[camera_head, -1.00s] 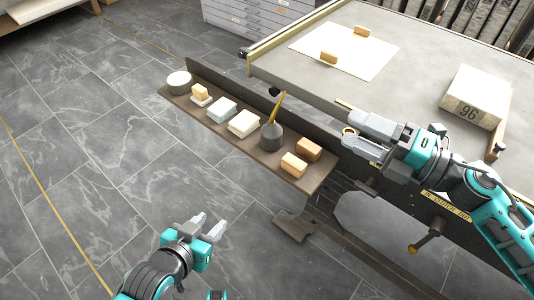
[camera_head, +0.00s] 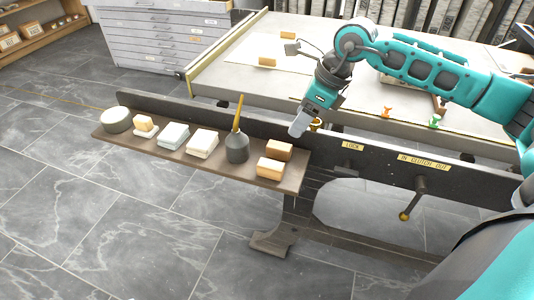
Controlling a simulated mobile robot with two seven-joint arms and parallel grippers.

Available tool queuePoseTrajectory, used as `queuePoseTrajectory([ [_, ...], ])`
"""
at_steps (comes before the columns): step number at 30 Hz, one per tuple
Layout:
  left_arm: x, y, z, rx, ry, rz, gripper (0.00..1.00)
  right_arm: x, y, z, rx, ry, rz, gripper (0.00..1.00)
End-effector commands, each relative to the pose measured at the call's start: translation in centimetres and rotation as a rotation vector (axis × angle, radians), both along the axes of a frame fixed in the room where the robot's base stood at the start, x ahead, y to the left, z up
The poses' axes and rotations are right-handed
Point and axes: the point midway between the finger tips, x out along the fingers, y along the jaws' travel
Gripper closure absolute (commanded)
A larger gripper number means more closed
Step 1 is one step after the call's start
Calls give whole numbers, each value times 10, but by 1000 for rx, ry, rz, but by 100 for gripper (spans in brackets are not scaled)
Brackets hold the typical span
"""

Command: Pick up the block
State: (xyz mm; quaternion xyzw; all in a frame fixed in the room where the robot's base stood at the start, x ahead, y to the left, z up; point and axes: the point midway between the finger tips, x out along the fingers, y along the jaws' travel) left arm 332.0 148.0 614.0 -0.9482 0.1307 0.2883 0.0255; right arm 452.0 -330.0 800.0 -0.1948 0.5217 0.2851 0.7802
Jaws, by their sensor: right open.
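A small tan block (camera_head: 144,123) sits on a pale piece near the shelf's left end. My left gripper is out of view.
The shelf (camera_head: 222,172) also holds a round tin (camera_head: 116,119), pale slabs (camera_head: 202,143) and a dark pot (camera_head: 236,147) with a tall yellow handle. The press side rail (camera_head: 380,160) runs behind it. A crank handle (camera_head: 412,198) sticks out at right. Floor in front is clear.

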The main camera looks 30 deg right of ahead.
Motion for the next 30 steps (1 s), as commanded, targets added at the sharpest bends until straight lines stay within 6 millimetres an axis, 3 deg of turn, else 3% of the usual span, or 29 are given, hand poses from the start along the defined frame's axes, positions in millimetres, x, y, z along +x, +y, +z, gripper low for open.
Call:
queuePoseTrajectory([
  [3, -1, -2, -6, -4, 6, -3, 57, 7, 8, -26, 6, 5, 3, 38],
  [9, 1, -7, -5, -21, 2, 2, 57, 16, 16, -53, 6, 3, 3, 38],
  [14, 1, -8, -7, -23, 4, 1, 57, 20, 18, -62, 7, 2, 2, 38],
  [24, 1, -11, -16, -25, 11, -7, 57, 40, 30, -102, 9, 2, 2, 38],
  [30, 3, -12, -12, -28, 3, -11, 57, 41, 31, -105, 5, 1, 2, 38],
])
